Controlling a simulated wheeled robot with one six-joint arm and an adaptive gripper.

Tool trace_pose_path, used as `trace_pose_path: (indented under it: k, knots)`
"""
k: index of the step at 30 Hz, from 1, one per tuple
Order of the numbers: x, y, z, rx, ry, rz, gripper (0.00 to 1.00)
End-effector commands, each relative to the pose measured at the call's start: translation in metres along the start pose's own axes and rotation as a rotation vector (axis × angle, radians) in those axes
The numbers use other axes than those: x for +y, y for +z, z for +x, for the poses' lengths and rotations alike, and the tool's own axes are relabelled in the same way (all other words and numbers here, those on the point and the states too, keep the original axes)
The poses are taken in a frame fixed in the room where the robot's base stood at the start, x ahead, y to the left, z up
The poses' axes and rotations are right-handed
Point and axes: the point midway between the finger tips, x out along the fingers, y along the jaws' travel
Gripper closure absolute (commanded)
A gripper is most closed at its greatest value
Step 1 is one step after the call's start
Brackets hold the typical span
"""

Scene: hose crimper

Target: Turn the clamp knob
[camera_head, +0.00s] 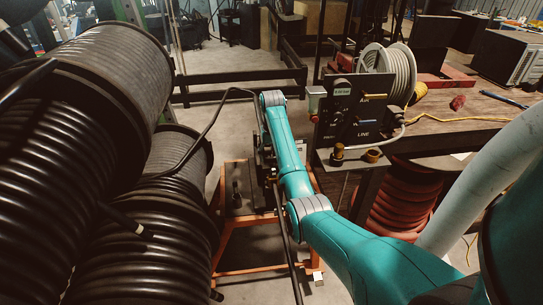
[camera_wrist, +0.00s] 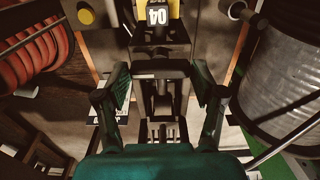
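In the wrist view my gripper (camera_wrist: 160,80) is open, its two dark fingers wide apart with nothing between the pads. A dark metal machine, which looks like the crimper (camera_wrist: 162,100), lies below and between the fingers, apart from them as far as I can tell. A yellow part marked 04 (camera_wrist: 157,14) sits at its top end. I cannot make out for certain which part is the clamp knob. In the head view my teal arm reaches out over the orange stand (camera_head: 228,240), and my arm hides most of the machine and my gripper.
Large black hose coils (camera_head: 90,90) crowd the left. A workbench (camera_head: 455,138) on the right carries a control panel (camera_head: 350,110), a hose reel (camera_head: 398,70) and two brass fittings (camera_head: 372,155) at its edge. Red hose (camera_head: 405,200) hangs below.

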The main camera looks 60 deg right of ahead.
Motion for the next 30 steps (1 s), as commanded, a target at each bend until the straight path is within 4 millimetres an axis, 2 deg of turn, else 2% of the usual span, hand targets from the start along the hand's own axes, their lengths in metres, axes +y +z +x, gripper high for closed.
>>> trace_pose_path:
  k: [1, 3, 17, 30]
  knots:
    - [0.0000, 0.0000, -0.0001, 0.000, 0.000, 0.000, 0.53]
    - [0.0000, 0.0000, 0.0000, 0.000, 0.000, 0.000, 0.70]
    - [-0.0001, 0.0002, 0.0003, -0.001, 0.000, 0.083, 0.70]
    - [-0.0002, 0.0003, 0.0007, -0.002, 0.000, 0.450, 0.70]
